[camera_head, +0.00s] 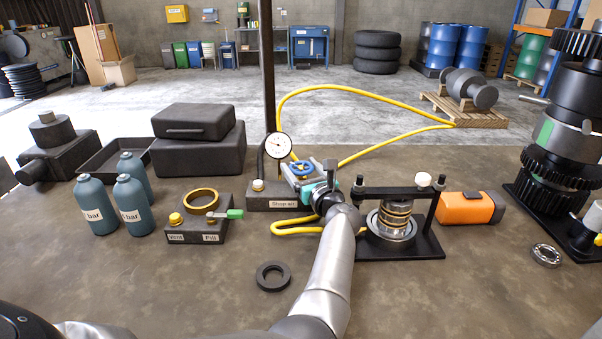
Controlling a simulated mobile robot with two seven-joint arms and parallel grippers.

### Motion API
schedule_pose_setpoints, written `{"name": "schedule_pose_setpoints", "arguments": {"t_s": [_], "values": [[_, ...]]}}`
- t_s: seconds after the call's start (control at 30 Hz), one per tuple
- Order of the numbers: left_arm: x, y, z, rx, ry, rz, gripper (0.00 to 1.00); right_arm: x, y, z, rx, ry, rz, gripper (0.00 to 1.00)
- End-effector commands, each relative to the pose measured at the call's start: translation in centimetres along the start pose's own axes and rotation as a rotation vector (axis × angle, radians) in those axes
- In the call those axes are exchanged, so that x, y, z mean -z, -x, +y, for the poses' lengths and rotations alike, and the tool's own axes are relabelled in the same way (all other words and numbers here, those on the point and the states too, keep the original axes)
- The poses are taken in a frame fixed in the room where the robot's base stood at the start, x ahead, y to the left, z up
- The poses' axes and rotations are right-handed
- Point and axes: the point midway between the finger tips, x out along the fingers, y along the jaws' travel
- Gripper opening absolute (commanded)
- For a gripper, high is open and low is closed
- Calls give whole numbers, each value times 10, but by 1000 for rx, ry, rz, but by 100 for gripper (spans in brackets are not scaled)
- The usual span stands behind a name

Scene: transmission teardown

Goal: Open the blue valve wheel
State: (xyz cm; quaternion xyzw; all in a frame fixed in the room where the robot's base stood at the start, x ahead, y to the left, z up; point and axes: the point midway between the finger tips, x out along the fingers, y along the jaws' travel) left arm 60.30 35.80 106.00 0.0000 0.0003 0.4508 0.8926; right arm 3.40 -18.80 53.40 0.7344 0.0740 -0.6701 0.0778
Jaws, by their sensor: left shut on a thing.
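The blue valve wheel (302,168) sits behind the label reading "Shop air" on a dark block (262,203), beside a round white gauge (278,146). My left gripper (309,182) reaches it from the front right and is shut on the wheel. The gripper and wrist hide part of the wheel and valve body. My right gripper is not in view.
A yellow hose (365,92) loops behind the valve, with another stretch (292,227) in front. A black press frame (425,248) stands close on the right. A Vent/Fill block (196,235) and blue-grey bottles (132,208) stand left.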

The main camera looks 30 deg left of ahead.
Motion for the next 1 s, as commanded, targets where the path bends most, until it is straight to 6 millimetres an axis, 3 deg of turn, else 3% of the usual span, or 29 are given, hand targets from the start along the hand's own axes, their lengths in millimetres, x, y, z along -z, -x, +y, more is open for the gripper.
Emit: {"name": "schedule_pose_setpoints", "arguments": {"t_s": [0.4,0.43,0.6,0.87,1.0], "values": [[-1,0,0,-5,-1,0,24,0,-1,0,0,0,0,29],[-1,0,0,-5,-1,0,82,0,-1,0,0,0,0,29],[-1,0,0,-5,0,-1,100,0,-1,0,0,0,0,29],[-2,0,0,-5,0,-1,100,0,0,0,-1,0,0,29],[-13,0,-2,-4,2,-1,100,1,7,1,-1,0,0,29]]}}
